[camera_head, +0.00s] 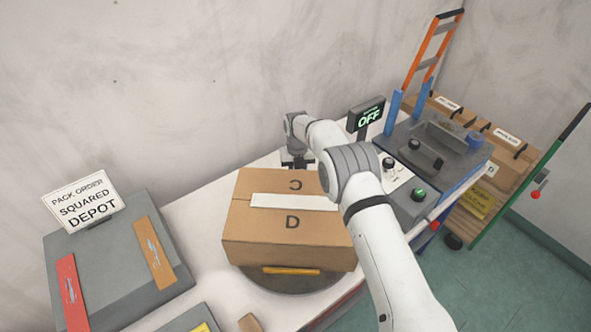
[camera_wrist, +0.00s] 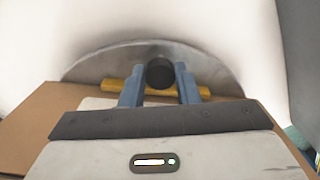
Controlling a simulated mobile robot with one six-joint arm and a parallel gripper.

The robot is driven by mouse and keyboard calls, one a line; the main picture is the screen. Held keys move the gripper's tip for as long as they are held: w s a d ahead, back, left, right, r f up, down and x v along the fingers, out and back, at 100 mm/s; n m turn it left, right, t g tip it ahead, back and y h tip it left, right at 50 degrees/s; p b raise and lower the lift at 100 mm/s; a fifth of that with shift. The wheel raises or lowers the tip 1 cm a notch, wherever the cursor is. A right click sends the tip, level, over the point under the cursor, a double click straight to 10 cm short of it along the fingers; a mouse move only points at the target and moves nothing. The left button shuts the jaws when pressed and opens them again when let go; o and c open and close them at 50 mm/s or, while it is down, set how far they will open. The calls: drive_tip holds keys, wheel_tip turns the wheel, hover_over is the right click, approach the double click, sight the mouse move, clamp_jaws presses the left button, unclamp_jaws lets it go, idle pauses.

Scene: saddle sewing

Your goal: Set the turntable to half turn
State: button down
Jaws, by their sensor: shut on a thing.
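The turntable is a round grey disc (camera_head: 300,286) under a cardboard box (camera_head: 250,256). A yellow bar (camera_head: 292,270) lies on its front side in the head view. In the wrist view, the disc's rim (camera_wrist: 100,65) shows with another stretch of yellow bar (camera_wrist: 115,84) and a round black knob (camera_wrist: 160,72). My gripper (camera_wrist: 158,80) has its two blue fingers on either side of the knob and is shut on it. In the head view my gripper is behind the box, mostly hidden. The box top carries a white strip and the letter D.
A sign (camera_head: 85,204) reading "PACK ORDER SQUARED DEPOT" stands on a grey stand at left. A control box (camera_head: 405,205) with a green knob is at right.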

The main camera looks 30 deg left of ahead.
drive_tip(key=shift+s+d+f, duration=0.1)
drive_tip(key=shift+s+f, duration=0.25)
drive_tip(key=shift+f, duration=0.1)
drive_tip(key=c, duration=1.5)
unclamp_jaws()
drive_tip(key=o, duration=0.4)
drive_tip(key=shift+w+r, duration=0.1)
drive_tip(key=shift+r, duration=0.15)
drive_tip(key=shift+r, duration=0.1)
drive_tip(key=shift+r, duration=0.2)
wheel_tip(320, 180, up, 7)
drive_tip(key=shift+r+b, duration=0.15)
drive_tip(key=shift+b, duration=0.6)
drive_tip(key=shift+c, duration=0.3)
